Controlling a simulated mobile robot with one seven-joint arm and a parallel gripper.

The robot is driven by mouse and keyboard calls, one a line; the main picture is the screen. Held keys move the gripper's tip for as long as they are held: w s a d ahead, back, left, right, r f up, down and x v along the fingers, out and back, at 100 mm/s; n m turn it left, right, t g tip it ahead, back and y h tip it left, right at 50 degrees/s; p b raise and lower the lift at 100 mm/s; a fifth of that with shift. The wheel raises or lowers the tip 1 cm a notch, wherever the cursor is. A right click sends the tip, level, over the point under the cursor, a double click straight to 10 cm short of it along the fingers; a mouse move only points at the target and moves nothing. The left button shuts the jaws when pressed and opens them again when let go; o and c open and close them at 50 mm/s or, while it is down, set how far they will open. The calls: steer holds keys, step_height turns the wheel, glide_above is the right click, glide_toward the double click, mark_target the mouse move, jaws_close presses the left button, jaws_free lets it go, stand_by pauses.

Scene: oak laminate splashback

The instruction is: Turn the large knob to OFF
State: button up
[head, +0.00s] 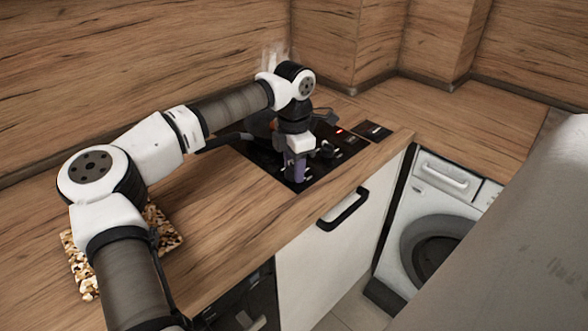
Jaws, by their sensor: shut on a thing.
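The black cooktop (262,160) is set into the wooden counter, with a control area along its right side. My gripper (322,152) points down over this control area, low and close to the surface. It is shut on what seems to be the large knob. The knob itself is hidden by my gripper and wrist, so its shape and pointer direction cannot be read. A small red light (340,131) glows on the panel just behind and to the right of my gripper.
A dark pan, partly hidden by my arm, stands on the cooktop with steam (272,55) above. A dark panel (375,131) is right of the cooktop. Bare counter (455,115) extends right. A washing machine (435,230) stands below.

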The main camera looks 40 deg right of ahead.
steer(key=shift+n+b, duration=0.55)
steer(key=shift+n, duration=1.45)
steer(key=o, duration=1)
steer(key=shift+c, duration=0.2)
steer(key=shift+r, duration=0.1)
step_height(320, 180, up, 14)
steer(key=b, duration=0.1)
steer(key=shift+f, duration=0.2)
